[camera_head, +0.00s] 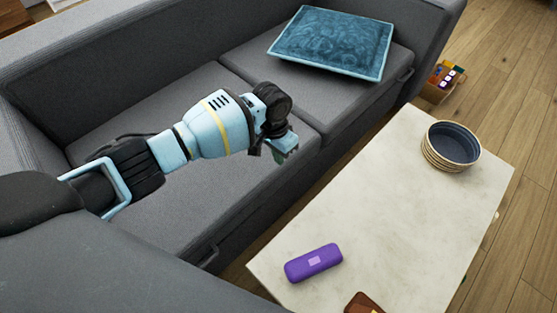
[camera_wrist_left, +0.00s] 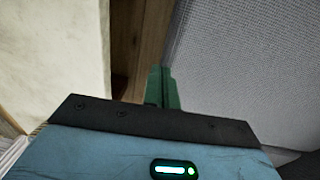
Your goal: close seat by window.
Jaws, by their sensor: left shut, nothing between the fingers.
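The grey sofa has two seats, a near seat (camera_head: 150,215) and a far seat (camera_head: 300,90). Both look lowered and about level with each other. No window shows, so I cannot tell which seat is by it. A dark handle (camera_head: 208,256) is on the near seat's front and another handle (camera_head: 405,75) on the far seat's front. My left gripper (camera_head: 287,153) is shut and empty above the sofa's front edge, near the line between the seats. Its green fingers (camera_wrist_left: 163,88) are together in the wrist view, beside grey fabric (camera_wrist_left: 245,65). My right gripper is not in view.
A blue cushion (camera_head: 333,42) lies on the far seat. A pale table (camera_head: 375,210) stands close in front of the sofa, with a purple case (camera_head: 313,263) and stacked bowls (camera_head: 451,146) on it. A narrow floor gap separates them. A small box (camera_head: 440,85) stands beyond.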

